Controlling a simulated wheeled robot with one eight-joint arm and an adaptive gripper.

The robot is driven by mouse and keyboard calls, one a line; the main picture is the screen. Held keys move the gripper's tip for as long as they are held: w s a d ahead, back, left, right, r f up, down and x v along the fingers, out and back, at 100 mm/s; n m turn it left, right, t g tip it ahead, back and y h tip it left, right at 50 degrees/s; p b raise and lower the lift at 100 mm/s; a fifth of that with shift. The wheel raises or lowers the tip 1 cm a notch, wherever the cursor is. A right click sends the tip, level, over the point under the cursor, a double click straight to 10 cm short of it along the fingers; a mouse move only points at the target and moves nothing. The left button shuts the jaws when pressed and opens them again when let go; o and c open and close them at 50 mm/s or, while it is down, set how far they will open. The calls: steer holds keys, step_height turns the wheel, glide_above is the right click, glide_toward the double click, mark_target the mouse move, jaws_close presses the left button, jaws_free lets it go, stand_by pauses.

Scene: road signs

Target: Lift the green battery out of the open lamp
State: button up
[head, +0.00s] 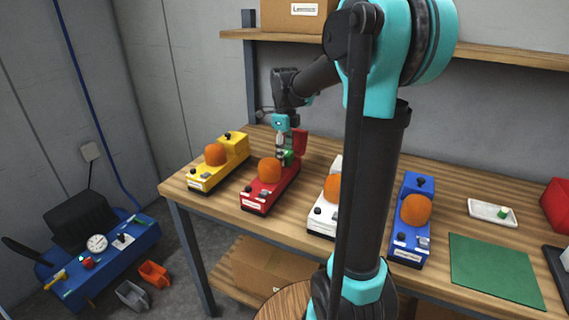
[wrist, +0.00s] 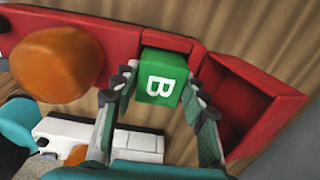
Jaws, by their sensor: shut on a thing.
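The red lamp (head: 262,192) with an orange dome stands on the bench, second from the left. Its red cover (wrist: 245,100) stands open at the right in the wrist view, and shows behind my gripper in the head view. The green battery (wrist: 163,85), marked with a white B, is between the fingertips of my gripper (wrist: 162,76) at the lamp's open end. My gripper (head: 285,150) is shut on it, with a finger on each side. The battery's lower part is hidden, so I cannot tell how deep it sits in the lamp.
A yellow lamp (head: 207,172) stands to the left; a white lamp (head: 322,218) and a blue lamp (head: 408,245) stand to the right. A white tray (head: 480,209) holding a small green piece and a green mat (head: 495,270) lie farther right. A shelf (head: 490,57) runs above the bench.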

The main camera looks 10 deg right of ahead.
jaws_close()
step_height(320, 180, up, 20)
stand_by(0.7)
